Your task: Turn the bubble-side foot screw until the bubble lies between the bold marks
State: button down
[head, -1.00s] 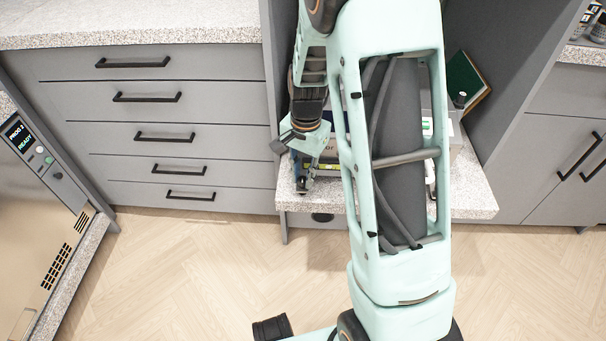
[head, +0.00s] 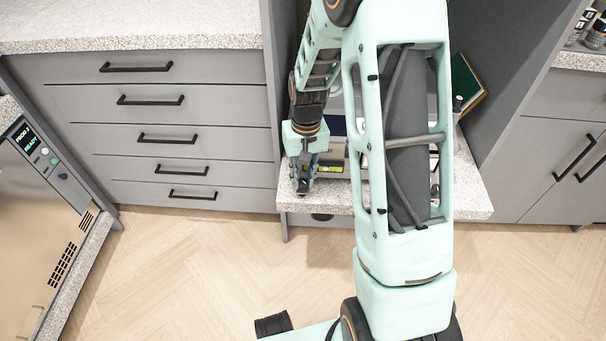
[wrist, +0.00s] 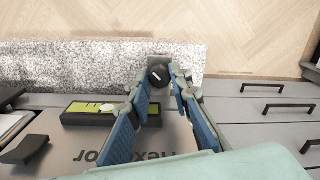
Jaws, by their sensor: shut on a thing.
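The bubble-side foot screw is a dark round knob (wrist: 159,74) with a white line across its top, near the front edge of the speckled shelf. My gripper (wrist: 160,80) has its blue-padded fingers around this knob, one on each side. In the head view my gripper (head: 303,188) points down at the shelf's front left. The level vial (wrist: 85,108) is a yellow-green strip in a dark frame beside the knob on the grey instrument (wrist: 150,142).
The instrument stands on the speckled shelf (head: 465,200) in a recess between grey cabinets. A green book-like panel (head: 468,88) leans at the right wall. Drawers (head: 165,140) stand left of the recess. The wooden floor in front is clear.

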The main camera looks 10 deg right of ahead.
jog(key=shift+n, duration=0.6)
jog(key=c, duration=1.7)
grip_release()
jog(key=shift+c, duration=0.2)
